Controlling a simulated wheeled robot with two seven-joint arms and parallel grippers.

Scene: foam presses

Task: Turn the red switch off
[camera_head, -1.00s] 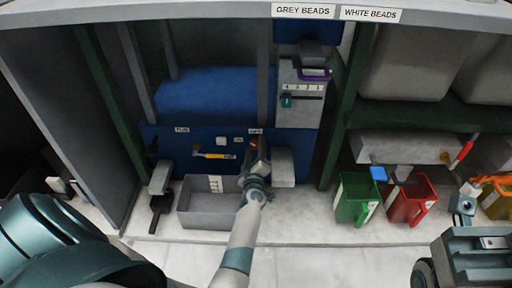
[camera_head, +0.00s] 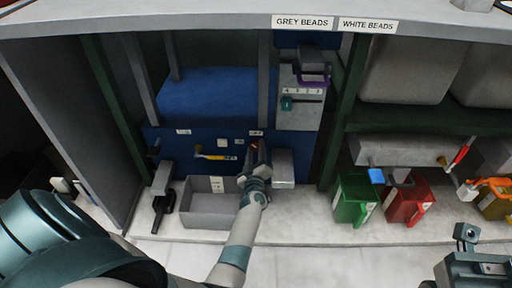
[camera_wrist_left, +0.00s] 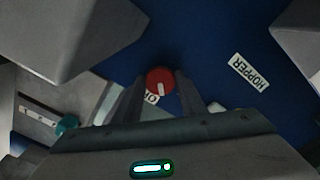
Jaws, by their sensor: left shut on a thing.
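The red switch (camera_wrist_left: 160,80) is a round red knob with a white mark, on the blue panel (camera_wrist_left: 215,65). In the left wrist view it sits between the two fingers of my left gripper (camera_wrist_left: 158,92), which is shut on it. The white mark points down in that view, towards a white label (camera_wrist_left: 151,98) that is partly hidden. In the head view my left gripper (camera_head: 256,158) is at the panel, just below a small white label (camera_head: 256,133); only a bit of red shows there.
A grey open bin (camera_head: 208,213) stands just left of my left gripper. A grey box (camera_head: 284,170) juts out close on its right. A yellow-handled lever (camera_head: 212,156) is on the panel to the left. Green (camera_head: 353,200) and red (camera_head: 407,203) containers stand farther right.

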